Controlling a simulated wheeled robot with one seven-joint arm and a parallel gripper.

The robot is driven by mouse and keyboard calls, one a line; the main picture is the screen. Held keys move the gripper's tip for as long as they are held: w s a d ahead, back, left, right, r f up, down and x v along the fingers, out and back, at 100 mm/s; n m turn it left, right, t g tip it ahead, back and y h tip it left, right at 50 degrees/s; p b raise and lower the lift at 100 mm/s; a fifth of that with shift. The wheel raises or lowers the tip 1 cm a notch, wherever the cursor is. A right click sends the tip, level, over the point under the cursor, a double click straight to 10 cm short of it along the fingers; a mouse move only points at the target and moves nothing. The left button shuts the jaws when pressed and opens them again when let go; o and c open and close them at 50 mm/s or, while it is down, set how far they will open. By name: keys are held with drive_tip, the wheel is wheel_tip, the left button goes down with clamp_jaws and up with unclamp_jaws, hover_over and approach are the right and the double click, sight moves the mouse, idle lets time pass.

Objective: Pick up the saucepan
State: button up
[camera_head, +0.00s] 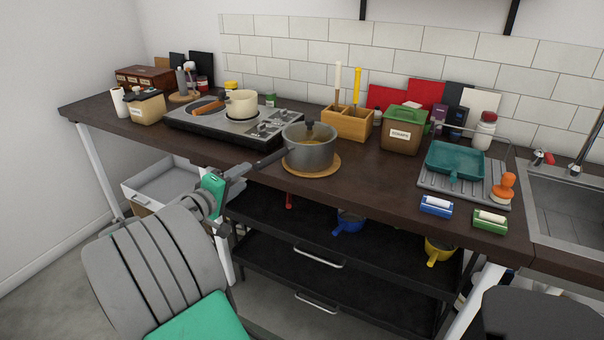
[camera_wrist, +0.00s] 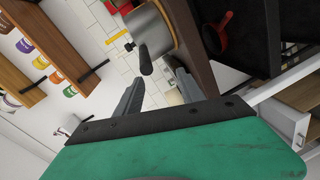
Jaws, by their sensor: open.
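A grey saucepan (camera_head: 310,156) with a dark handle stands on a round wooden trivet (camera_head: 326,172) near the counter's front edge. Its handle (camera_head: 270,158) points left and slightly forward, towards my gripper (camera_head: 240,176). In the wrist view the saucepan (camera_wrist: 152,30) is at the top, and its handle (camera_wrist: 145,62) points towards the space between my fingers. My gripper (camera_wrist: 158,78) is open and empty, with one finger on either side of the line of the handle. The handle's tip looks just beyond the fingertips; I cannot tell the exact gap.
A cream pot (camera_head: 241,104) stands on the black hob (camera_head: 200,124) behind left. A wooden utensil box (camera_head: 347,123) and a green-lidded canister (camera_head: 403,133) stand behind the saucepan. A dish rack (camera_head: 440,186) is at right. Blue (camera_head: 348,222) and yellow (camera_head: 440,248) pans sit on the shelf below.

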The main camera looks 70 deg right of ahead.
sight(267, 158)
drive_tip(key=shift+s+d+r+g+h, duration=0.3)
drive_tip(key=shift+s+d+g, duration=0.05)
drive_tip(key=shift+s+d, duration=0.25)
drive_tip(key=shift+s+d+r+g+h, duration=0.25)
drive_tip(key=shift+s+d+g+h, duration=0.1)
drive_tip(key=shift+s+d, duration=0.25)
drive_tip(key=d, duration=0.4)
drive_tip(key=s+d, duration=0.1)
drive_tip(key=d, duration=0.1)
drive_tip(key=shift+d+f, duration=0.2)
drive_tip(key=shift+d, duration=0.1)
clamp_jaws()
drive_tip(key=shift+r, duration=0.3)
